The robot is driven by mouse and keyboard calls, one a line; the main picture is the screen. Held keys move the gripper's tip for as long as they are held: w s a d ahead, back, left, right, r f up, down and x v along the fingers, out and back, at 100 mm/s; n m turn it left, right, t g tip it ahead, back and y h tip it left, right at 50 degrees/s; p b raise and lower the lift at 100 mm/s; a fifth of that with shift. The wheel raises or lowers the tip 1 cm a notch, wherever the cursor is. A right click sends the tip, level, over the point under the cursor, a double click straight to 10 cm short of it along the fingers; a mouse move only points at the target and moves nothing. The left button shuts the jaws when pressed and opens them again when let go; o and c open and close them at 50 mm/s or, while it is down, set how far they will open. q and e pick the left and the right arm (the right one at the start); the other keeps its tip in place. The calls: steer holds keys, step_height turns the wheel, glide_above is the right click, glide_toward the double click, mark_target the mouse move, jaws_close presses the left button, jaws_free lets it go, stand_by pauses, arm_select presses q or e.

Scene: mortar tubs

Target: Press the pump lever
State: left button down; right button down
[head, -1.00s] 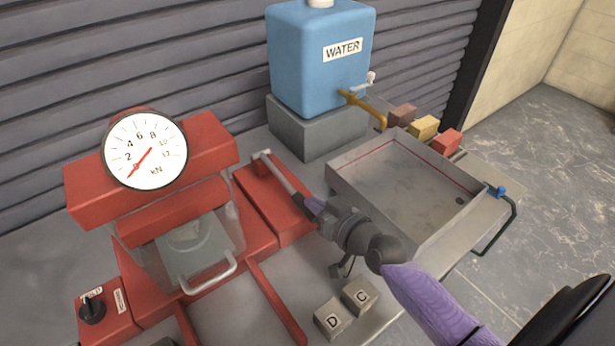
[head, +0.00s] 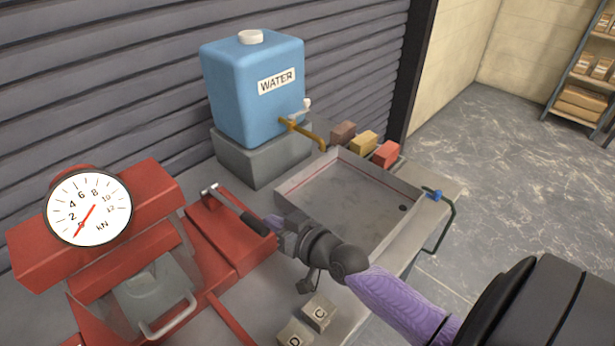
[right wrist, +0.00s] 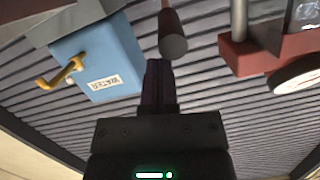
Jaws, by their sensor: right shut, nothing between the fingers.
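The pump lever (head: 255,222) is a silver bar with a black grip. It rises from a red pump block (head: 225,240) right of the red press. My right gripper (head: 273,222) is shut and empty, with its purple-grey fingers close to the free end of the grip. In the right wrist view, the round end of the lever grip (right wrist: 173,44) shows just past the shut fingertips (right wrist: 157,66). I cannot tell whether they touch. The gauge (head: 89,209) on the press has its needle near the low end. My left gripper is not in view.
A blue water tank (head: 250,105) stands on a grey block behind the lever. A metal tray (head: 350,185) lies to the right, with coloured blocks (head: 363,143) behind it. Cubes marked C (head: 319,312) and D (head: 294,335) sit below my right wrist.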

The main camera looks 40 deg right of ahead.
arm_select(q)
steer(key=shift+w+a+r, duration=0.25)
arm_select(e)
steer(key=v, duration=0.8)
steer(key=shift+s+f, duration=0.3)
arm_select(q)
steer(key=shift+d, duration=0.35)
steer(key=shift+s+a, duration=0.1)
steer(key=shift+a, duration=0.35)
